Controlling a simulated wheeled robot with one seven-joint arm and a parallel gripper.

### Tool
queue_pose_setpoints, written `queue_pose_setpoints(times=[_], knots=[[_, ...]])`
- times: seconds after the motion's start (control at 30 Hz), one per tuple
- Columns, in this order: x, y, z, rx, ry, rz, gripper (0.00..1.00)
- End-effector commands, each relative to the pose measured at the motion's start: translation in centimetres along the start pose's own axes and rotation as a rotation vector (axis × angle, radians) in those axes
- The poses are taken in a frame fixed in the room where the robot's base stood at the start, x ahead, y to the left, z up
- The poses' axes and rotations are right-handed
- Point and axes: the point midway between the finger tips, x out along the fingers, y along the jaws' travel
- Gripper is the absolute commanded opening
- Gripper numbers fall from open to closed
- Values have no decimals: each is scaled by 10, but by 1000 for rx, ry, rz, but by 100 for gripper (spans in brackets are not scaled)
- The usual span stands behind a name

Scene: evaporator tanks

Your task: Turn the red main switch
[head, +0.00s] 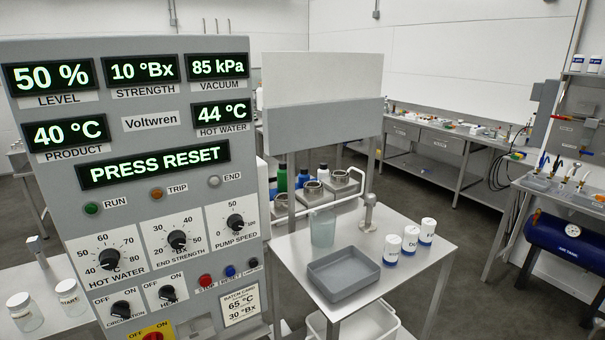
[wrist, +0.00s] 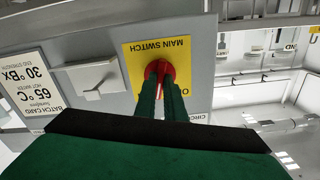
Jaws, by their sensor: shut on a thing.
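The red main switch (wrist: 160,70) is a round red knob on a yellow plate (wrist: 179,50) lettered MAIN SWITCH, which shows upside down in the wrist view. My gripper (wrist: 162,90) has green fingers closed on the knob's grip, and they hide part of it. An "O" mark shows beside the knob, but I cannot clearly read its setting. In the head view the yellow plate (head: 148,333) is cut off at the bottom edge of the picture, with only the top of the knob showing. My gripper is not seen there.
The grey panel (head: 60,210) has lit displays, one reading PRESS RESET, and dials. Red STOP (head: 205,280) and blue (head: 230,271) buttons sit near the batch card (head: 241,306). A grey tray (head: 344,278) and white-lidded jars (head: 392,249) stand on the right-hand table.

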Motion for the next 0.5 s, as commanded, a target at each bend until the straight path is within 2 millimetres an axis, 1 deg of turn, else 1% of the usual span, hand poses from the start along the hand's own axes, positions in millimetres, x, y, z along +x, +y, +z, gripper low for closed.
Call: queue_pose_setpoints(times=[0.1,0.33,0.5], knots=[[0,0,1,28,-3,0,0],[0,0,2,35,-3,0,0],[0,0,2,149,-3,0,0]])
